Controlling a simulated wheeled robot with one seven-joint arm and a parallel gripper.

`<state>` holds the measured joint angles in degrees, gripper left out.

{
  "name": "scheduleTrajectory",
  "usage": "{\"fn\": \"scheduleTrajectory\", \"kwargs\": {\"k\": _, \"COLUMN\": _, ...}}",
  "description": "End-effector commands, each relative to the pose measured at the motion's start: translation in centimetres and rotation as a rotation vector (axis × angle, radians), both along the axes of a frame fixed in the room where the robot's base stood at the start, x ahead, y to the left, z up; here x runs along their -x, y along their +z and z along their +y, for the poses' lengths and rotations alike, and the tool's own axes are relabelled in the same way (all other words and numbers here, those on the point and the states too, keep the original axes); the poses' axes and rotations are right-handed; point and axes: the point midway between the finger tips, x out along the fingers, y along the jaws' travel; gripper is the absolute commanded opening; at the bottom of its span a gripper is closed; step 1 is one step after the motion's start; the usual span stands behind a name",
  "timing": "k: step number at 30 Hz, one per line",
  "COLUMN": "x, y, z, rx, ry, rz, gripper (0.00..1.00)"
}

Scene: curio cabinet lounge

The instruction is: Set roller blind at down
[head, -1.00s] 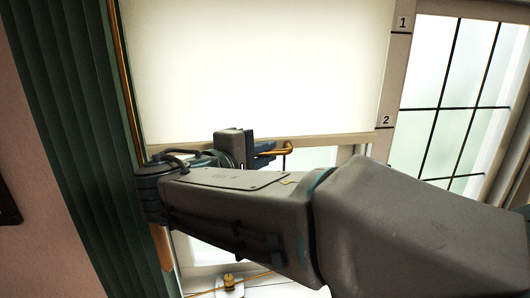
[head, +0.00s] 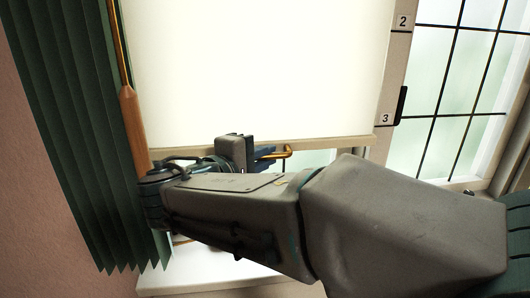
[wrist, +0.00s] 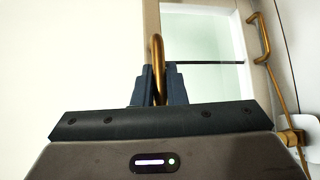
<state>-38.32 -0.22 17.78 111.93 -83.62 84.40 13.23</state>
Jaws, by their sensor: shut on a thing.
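The roller blind (head: 255,70) is a cream sheet over the window, with a pale bottom bar (head: 340,144) just below the plate marked 3 (head: 385,118). A brass pull (head: 286,152) hooks out from the bar. My gripper (head: 262,154) is at this pull. In the wrist view, my gripper's dark fingers (wrist: 156,88) are shut on the brass pull (wrist: 157,55), one on each side. The blind (wrist: 70,55) fills the left of that view. My arm hides part of the bar and the window below it.
A green pleated curtain (head: 75,130) and a wooden-ended brass rod (head: 131,125) are close on the left. A gridded window (head: 465,90) is at the right. A white sill (head: 205,278) lies below. The wrist view shows another brass handle (wrist: 262,38) and a brass fitting (wrist: 292,136).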

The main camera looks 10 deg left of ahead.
Motion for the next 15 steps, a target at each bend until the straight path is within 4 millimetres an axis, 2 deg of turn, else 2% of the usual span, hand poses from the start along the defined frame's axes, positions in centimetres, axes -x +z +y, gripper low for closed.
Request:
{"fn": "scheduleTrajectory", "kwargs": {"k": 1, "x": 0.0, "y": -2.5, "z": 0.0, "rx": 0.002, "ry": 0.0, "rz": 0.003, "gripper": 0.0}}
{"fn": "scheduleTrajectory", "kwargs": {"k": 9, "x": 0.0, "y": -8.7, "z": 0.0, "rx": 0.002, "ry": 0.0, "rz": 0.003, "gripper": 0.0}}
{"fn": "scheduleTrajectory", "kwargs": {"k": 15, "x": 0.0, "y": -12.7, "z": 0.0, "rx": 0.001, "ry": 0.0, "rz": 0.003, "gripper": 0.0}}
